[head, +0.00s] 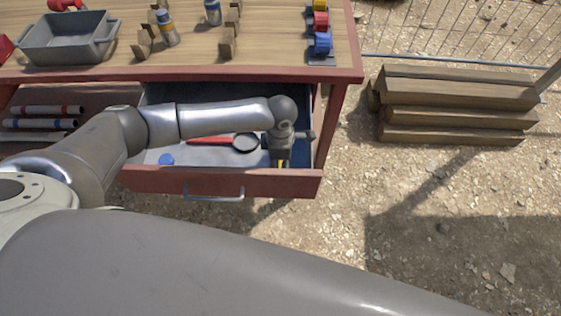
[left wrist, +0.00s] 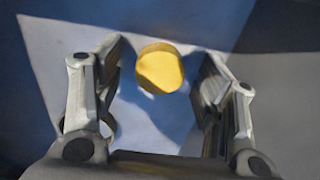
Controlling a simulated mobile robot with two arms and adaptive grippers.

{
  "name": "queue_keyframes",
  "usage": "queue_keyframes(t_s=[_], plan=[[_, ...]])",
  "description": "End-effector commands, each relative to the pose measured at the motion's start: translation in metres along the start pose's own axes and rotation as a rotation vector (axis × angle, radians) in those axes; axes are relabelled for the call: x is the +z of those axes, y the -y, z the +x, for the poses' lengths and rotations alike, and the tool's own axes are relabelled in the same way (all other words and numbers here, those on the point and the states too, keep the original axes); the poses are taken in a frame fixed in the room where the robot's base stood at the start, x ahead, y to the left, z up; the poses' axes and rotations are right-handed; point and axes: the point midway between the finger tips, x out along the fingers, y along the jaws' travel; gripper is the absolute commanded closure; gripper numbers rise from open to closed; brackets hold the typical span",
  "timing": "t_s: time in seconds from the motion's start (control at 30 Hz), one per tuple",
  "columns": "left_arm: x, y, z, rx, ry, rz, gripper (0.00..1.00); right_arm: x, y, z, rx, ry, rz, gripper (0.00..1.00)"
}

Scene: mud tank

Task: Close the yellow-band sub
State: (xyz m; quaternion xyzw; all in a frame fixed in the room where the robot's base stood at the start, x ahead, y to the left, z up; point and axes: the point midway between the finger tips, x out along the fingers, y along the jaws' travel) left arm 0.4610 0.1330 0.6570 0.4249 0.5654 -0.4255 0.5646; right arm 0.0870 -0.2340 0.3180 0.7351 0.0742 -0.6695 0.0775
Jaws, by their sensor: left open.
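My left gripper (head: 281,158) reaches down into the open drawer at its right end. In the left wrist view its two fingers are spread apart. A round yellow cap (left wrist: 160,70) shows between and beyond the fingertips, lying on the drawer floor; I cannot tell if they touch it. In the head view only a sliver of yellow shows under the gripper. A grey sub with a yellow-orange band (head: 168,35) stands upright on the bench by a wooden block. Another sub (head: 212,12) with a blue band stands to its right. My right gripper is not in view.
The red-fronted drawer (head: 150,181) also holds a blue cap (head: 166,159) and a red-handled magnifier (head: 212,140). On the bench are a grey tray (head: 66,52) and a rack with yellow, red and blue pieces (head: 321,44). Timber beams (head: 455,110) lie at right.

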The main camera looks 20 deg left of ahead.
Motion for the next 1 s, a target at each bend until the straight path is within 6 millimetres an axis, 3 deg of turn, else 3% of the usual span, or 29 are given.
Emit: queue_keyframes(t_s=[0.37, 0.63, 1.0], plan=[[0.0000, -0.0003, 0.0018, 0.001, 0.000, 0.001, 0.37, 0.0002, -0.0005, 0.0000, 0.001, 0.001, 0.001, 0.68], [0.0000, -0.0004, 0.0016, 0.001, 0.000, 0.000, 0.72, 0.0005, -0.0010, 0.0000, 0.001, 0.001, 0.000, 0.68], [0.0002, -0.0008, -0.0015, 0.002, 0.001, 0.000, 0.72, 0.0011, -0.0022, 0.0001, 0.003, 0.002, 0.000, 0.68]])
